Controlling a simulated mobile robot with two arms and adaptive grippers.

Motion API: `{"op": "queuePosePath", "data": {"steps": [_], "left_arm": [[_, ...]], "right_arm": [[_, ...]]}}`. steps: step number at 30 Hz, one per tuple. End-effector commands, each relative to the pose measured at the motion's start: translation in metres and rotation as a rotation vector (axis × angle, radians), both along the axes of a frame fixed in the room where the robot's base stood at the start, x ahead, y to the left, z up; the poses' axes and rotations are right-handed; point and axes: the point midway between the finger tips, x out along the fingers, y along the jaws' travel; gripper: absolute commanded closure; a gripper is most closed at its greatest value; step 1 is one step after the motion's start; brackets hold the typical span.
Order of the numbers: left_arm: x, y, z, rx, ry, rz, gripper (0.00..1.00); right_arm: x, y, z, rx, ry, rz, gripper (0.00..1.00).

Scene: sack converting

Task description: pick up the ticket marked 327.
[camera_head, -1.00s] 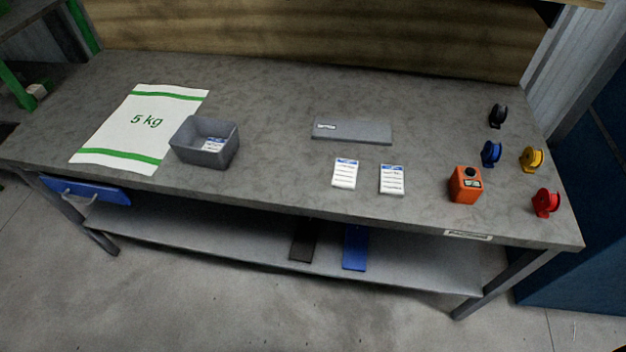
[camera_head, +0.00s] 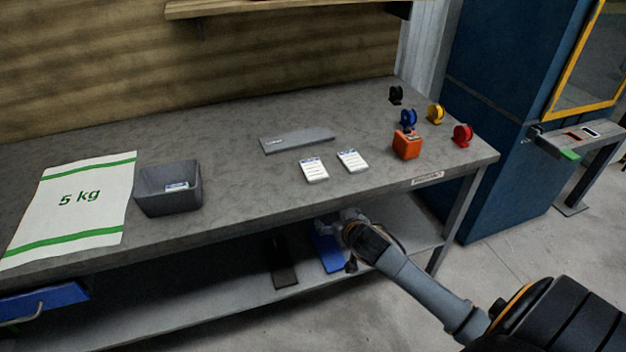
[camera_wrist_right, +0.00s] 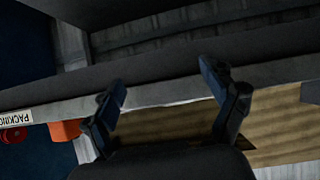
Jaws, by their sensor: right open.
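Two white printed tickets lie apart on the grey bench top, a left ticket (camera_head: 314,170) and a right ticket (camera_head: 352,161). A third small ticket (camera_head: 177,187) lies inside the grey bin (camera_head: 168,203). The numbers on them are too small to read. My right gripper (camera_head: 347,217) is in front of the bench's front edge, below and apart from the two tickets. It is open and empty; its two fingers (camera_wrist_right: 165,98) show apart in the right wrist view. No ticket shows in that view. My left gripper is not in view.
A 5 kg sack (camera_head: 78,206) lies flat at left. A grey plate (camera_head: 297,139) lies behind the tickets. An orange device (camera_head: 406,145) and several coloured spools stand at right. The bench's front edge (camera_head: 240,229) and lower shelf (camera_head: 215,293) are near my right arm.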

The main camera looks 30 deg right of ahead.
Motion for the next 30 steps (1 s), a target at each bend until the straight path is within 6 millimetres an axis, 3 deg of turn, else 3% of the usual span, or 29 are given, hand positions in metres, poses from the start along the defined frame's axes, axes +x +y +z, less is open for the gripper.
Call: {"op": "queuePosePath", "data": {"steps": [1, 3, 6, 9, 21, 30], "left_arm": [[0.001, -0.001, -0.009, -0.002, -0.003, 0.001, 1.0], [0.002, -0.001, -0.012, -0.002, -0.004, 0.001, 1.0], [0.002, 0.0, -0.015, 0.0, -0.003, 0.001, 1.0], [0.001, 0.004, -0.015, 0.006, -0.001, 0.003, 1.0], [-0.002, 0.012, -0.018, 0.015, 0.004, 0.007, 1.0], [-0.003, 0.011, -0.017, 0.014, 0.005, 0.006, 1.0]], "right_arm": [[0.007, 0.002, 0.027, 0.0, -0.056, 0.001, 0.15], [0.012, 0.005, 0.058, 0.006, -0.111, -0.004, 0.15], [0.013, 0.01, 0.088, 0.014, -0.162, -0.006, 0.15], [0.018, 0.01, 0.099, 0.018, -0.185, -0.007, 0.15], [0.078, -0.005, 0.076, 0.02, -0.186, -0.008, 0.15], [0.095, -0.011, 0.069, 0.019, -0.186, -0.008, 0.15]]}}
